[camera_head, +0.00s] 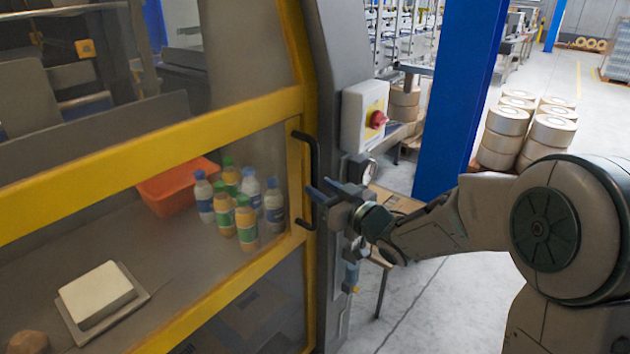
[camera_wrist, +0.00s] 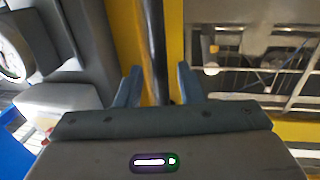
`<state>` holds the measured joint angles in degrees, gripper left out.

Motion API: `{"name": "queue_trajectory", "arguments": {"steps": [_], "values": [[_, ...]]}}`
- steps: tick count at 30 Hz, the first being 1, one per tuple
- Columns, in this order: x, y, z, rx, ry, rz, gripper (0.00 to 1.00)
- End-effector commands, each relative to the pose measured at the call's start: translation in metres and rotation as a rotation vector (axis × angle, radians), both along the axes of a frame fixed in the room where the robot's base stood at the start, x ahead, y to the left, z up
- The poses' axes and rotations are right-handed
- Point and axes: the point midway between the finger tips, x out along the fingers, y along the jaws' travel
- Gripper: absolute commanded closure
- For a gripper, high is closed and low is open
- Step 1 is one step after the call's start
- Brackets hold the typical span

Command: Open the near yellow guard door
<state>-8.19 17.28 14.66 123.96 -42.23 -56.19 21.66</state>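The yellow guard door (camera_head: 150,150) has a thick yellow frame around clear panels. It appears closed against the grey machine post. Its black bar handle (camera_head: 314,160) stands upright on the door's right edge. My gripper (camera_head: 324,188) is at the handle's middle, coming from the right, with blue fingers apart. In the wrist view the black handle (camera_wrist: 158,40) runs between the two fingers of my gripper (camera_wrist: 160,85), with a gap on each side. The fingers are open and not closed on it.
Behind the door are several bottles (camera_head: 246,222), an orange bin (camera_head: 170,190) and a white block (camera_head: 97,293). A switch box (camera_head: 362,112) with a red knob and a gauge (camera_head: 367,171) sit right of the handle. A blue column (camera_head: 455,100) stands behind my arm.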

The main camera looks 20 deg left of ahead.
Motion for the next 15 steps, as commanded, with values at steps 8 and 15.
{"name": "queue_trajectory", "arguments": {"steps": [8, 15], "values": [[0.015, 0.023, 0.0, 0.0, 0.0, 0.0, 0.66], [0.017, 0.025, 0.0, -0.001, -0.001, -0.001, 0.66]]}}
